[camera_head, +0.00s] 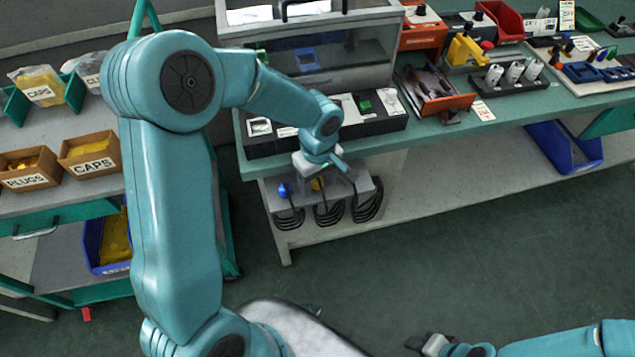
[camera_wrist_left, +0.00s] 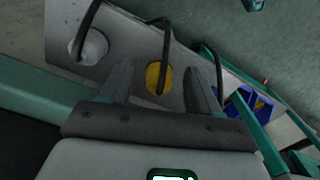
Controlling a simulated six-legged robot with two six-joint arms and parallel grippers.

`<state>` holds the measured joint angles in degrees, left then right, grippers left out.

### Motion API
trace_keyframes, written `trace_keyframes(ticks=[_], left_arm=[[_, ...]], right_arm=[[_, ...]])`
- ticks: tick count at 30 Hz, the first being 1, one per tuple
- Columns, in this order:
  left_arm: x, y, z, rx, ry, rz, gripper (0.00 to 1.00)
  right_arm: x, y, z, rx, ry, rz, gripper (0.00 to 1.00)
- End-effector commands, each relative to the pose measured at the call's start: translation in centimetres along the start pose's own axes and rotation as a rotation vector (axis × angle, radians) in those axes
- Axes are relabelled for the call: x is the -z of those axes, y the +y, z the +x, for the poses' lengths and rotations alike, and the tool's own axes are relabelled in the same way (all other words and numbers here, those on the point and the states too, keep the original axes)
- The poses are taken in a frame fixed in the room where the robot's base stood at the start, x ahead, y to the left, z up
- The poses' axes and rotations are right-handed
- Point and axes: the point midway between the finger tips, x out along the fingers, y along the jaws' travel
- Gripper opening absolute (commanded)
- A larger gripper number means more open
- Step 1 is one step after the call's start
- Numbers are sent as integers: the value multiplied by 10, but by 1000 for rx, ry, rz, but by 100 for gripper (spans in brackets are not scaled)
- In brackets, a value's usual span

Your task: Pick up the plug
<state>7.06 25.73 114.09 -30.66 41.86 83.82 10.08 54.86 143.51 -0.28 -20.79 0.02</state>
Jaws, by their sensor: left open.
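A yellow plug (camera_wrist_left: 153,77) with a black cable sits at a grey panel (camera_wrist_left: 125,45) under the bench. My left gripper (camera_wrist_left: 159,70) is open, its two fingers on either side of the yellow plug in the wrist view; I cannot tell whether they touch it. A pale grey round plug (camera_wrist_left: 88,46) with its own cable is left of the fingers there. In the head view the left gripper (camera_head: 321,174) is at the panel, partly covering the yellow plug (camera_head: 317,184). A blue plug (camera_head: 284,189) is to its left. My right gripper (camera_head: 428,345) is low in the head view, its jaws unclear.
The green bench top (camera_head: 395,139) overhangs the panel close to my left wrist. Black cable loops (camera_head: 328,213) hang below it. A cart with cardboard boxes (camera_head: 90,157) stands left. A blue bin (camera_head: 565,150) sits on the lower shelf at right. The floor in front is clear.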

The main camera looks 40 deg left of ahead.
Motion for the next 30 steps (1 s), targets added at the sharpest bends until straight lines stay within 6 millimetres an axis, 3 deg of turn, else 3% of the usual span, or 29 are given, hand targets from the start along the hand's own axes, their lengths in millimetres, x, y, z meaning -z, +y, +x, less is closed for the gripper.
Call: trace_keyframes(ticks=[5, 9, 11, 23, 26, 30], left_arm=[[0, 1, 0, -1, 0, 0, 62], [0, 1, 0, 0, 0, 0, 17], [0, 1, 0, 0, 0, 0, 2], [0, 2, -9, -2, 2, -1, 1], [0, 2, -22, -4, 2, -1, 1], [0, 2, -54, -7, 4, -1, 1]], right_arm=[[0, 0, 0, 0, 0, 0, 43], [0, 0, 0, 0, 0, 0, 43], [0, 0, 0, 0, 0, 0, 43], [0, 0, -1, 0, 0, 0, 43], [0, -1, -3, 0, 0, 0, 43], [0, -3, -7, 0, 0, 0, 43]])
